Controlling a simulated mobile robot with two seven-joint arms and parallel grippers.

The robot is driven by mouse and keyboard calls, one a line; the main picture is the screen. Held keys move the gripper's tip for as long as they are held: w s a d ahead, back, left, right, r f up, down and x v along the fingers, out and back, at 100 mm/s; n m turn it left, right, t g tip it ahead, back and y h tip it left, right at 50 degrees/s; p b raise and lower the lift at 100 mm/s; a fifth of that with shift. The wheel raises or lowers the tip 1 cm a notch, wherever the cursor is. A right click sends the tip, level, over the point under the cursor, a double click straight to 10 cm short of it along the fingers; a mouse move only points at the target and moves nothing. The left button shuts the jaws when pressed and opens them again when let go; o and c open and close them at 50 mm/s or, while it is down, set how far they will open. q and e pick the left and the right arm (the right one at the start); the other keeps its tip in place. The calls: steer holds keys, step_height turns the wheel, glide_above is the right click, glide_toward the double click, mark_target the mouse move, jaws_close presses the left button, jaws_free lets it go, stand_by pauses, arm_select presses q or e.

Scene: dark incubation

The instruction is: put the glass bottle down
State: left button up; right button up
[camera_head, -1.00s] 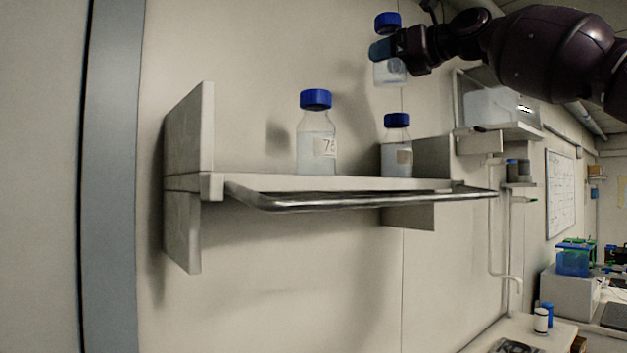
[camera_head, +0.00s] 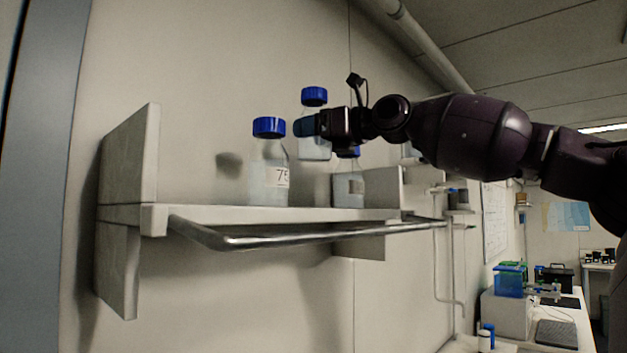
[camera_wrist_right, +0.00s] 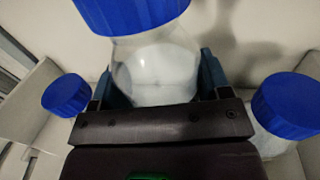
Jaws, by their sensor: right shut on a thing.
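A glass bottle (camera_head: 314,146) with a blue cap is held by my right gripper (camera_head: 308,127) above the wall shelf (camera_head: 220,214). The gripper is shut on it; in the right wrist view the held bottle (camera_wrist_right: 155,70) sits upright between the blue fingers. In the head view it appears between two other blue-capped bottles: a labelled one (camera_head: 268,175) standing on the shelf at left, and one (camera_head: 348,185) at right, partly hidden behind the gripper. Its base looks above the shelf surface. My left gripper is not in view.
A metal rail (camera_head: 300,239) runs along the shelf's front edge. Upright side panels (camera_head: 130,160) bound the shelf ends. The wrist view shows a blue-capped bottle on each side of the gripper. A bench with a blue-topped device (camera_head: 509,282) stands far right.

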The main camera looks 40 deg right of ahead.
mark_target(314, 160)
step_height(314, 160, down, 4)
steer(key=shift+f+b, duration=0.25)
steer(key=shift+b, duration=0.3)
steer(key=shift+f+b, duration=0.3)
steer(key=shift+f, duration=0.6)
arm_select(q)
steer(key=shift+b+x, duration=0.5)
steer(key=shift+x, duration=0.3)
arm_select(e)
steer(key=shift+f, duration=1.4)
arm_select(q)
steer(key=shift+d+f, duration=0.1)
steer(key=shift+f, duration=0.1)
arm_select(e)
steer(key=shift+f, duration=0.15)
steer(key=o, duration=1.2)
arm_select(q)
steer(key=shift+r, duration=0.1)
